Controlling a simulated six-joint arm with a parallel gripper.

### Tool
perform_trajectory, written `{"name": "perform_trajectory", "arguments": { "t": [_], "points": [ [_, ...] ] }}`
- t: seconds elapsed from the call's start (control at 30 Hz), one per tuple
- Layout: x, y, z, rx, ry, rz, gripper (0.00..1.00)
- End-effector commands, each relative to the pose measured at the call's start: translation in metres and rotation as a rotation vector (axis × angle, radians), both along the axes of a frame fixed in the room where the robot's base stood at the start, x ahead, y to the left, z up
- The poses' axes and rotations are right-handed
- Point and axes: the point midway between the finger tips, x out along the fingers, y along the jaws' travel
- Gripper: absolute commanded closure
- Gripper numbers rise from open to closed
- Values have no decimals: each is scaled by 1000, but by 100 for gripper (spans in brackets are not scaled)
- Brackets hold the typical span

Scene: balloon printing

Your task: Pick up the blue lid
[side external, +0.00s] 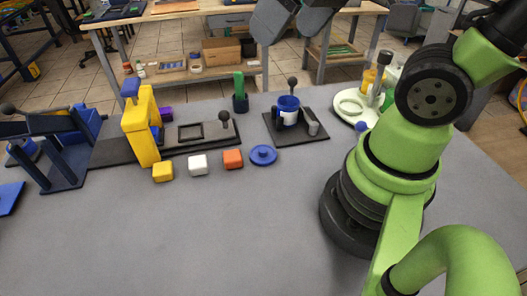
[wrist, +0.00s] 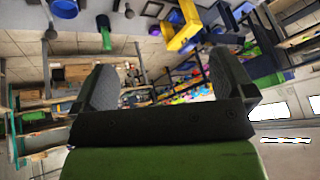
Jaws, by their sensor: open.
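The blue lid (side external: 263,155) lies flat on the grey table in the side external view, a round disc with a small knob on top. It is to the right of an orange block (side external: 233,159) and in front of the black fixture holding a blue and white cup (side external: 289,118). My gripper (side external: 293,22) is at the top edge of the picture, high above and behind the lid, open with nothing between its fingers. Its two fingers also show wide apart in the wrist view (wrist: 160,78). I cannot make out the lid in the wrist view.
White (side external: 198,165) and yellow (side external: 163,172) blocks sit left of the orange one. A yellow press (side external: 141,130) stands further left, a green-handled tool (side external: 239,95) behind. A white tray (side external: 346,101) with bottles is at right. The front table is clear.

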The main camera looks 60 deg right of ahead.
Motion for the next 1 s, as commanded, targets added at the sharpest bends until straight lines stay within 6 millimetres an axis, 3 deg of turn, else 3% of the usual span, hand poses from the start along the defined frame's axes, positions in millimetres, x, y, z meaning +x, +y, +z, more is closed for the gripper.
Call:
{"name": "perform_trajectory", "arguments": {
  "t": [0.1, 0.3, 0.53, 0.7, 1.0],
  "points": [
    [26, -12, -28, -129, 99, 166, 0],
    [57, -31, -88, -293, 247, 507, 0],
    [68, -48, -160, -371, 368, 883, 0],
    [66, -52, -188, -382, 400, 1033, 0],
    [65, -53, -224, -381, 407, 1065, 0]
  ]
}}
